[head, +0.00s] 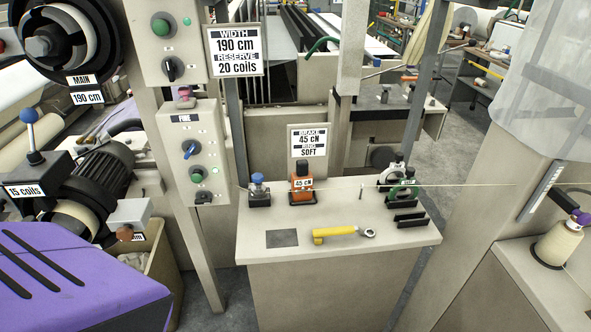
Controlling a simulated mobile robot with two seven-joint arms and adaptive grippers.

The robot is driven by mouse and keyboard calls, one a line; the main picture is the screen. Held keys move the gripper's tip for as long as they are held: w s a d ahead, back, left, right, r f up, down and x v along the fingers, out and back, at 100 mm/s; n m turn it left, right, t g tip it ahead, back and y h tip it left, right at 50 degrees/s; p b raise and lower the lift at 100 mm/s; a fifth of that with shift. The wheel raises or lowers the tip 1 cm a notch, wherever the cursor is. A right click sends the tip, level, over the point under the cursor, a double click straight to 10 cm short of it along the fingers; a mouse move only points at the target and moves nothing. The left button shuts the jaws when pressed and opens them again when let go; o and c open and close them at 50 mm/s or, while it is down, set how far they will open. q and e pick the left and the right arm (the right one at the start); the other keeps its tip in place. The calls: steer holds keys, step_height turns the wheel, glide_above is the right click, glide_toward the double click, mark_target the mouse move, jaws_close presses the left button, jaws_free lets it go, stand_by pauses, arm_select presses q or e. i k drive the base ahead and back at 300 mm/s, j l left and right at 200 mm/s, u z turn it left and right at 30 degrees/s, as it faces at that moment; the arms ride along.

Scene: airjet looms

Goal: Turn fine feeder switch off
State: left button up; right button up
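The fine feeder panel (201,160) is a pale box on a post left of the middle, with a small label on its upper face that seems to read FINE. It carries a blue rotary knob (190,148) with a light pointer, a green button (197,174) below, and a small black switch (204,197) at its bottom edge. A pinkish-red knob (184,93) sits on its top. The markings by the knobs are too small to read, so I cannot tell the on or off side. Neither gripper is in view.
Above is another panel (170,40) with a green button and black knob. The MAIN feeder (60,40) and a purple cover (75,270) stand left. A pale bench (330,210) on the right holds several small devices and a yellow-handled tool (340,232).

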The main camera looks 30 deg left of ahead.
mark_target(204, 201)
steer(key=u, duration=0.95)
